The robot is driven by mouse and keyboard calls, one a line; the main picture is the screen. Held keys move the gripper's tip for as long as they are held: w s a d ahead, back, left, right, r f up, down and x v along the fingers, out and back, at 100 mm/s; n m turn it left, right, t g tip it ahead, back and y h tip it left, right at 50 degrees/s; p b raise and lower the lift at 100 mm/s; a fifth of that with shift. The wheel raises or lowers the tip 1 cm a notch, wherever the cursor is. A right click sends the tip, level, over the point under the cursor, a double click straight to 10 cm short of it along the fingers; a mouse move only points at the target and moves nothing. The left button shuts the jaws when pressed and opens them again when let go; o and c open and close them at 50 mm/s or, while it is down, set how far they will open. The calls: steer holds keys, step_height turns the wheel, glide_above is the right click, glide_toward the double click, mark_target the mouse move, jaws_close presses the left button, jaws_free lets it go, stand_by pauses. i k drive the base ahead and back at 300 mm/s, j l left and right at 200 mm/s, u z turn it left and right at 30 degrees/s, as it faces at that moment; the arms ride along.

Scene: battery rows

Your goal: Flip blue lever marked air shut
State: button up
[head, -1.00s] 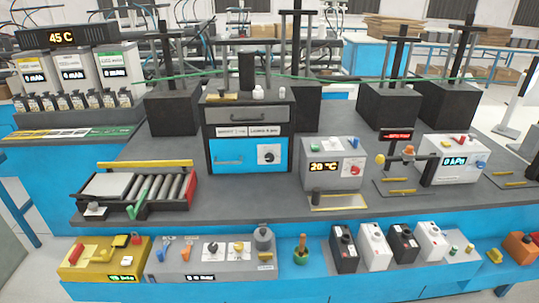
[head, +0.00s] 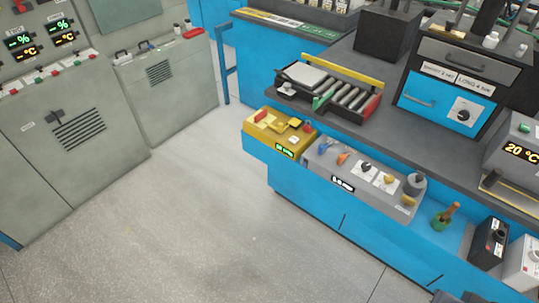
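A small blue lever (head: 323,147) stands at the left end of a long grey control panel (head: 330,170) on the blue front shelf, in the head view. An orange lever (head: 342,158) is just right of it. The marking by the blue lever is too small to read, and I cannot tell its exact position. My gripper is not clearly in view; only a dark shape shows at the bottom right edge.
A yellow panel (head: 270,134) with a red lever sits left of the grey one. Knobs (head: 366,167) and a grey cylinder (head: 415,184) are on its right. Grey-green cabinets (head: 70,125) stand at the left. The floor (head: 190,220) between is clear.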

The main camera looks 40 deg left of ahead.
mark_target(322, 147)
steer(key=u, duration=1.2)
steer(key=i+l, duration=0.1)
steer(key=i, duration=0.75)
steer(key=z, duration=0.05)
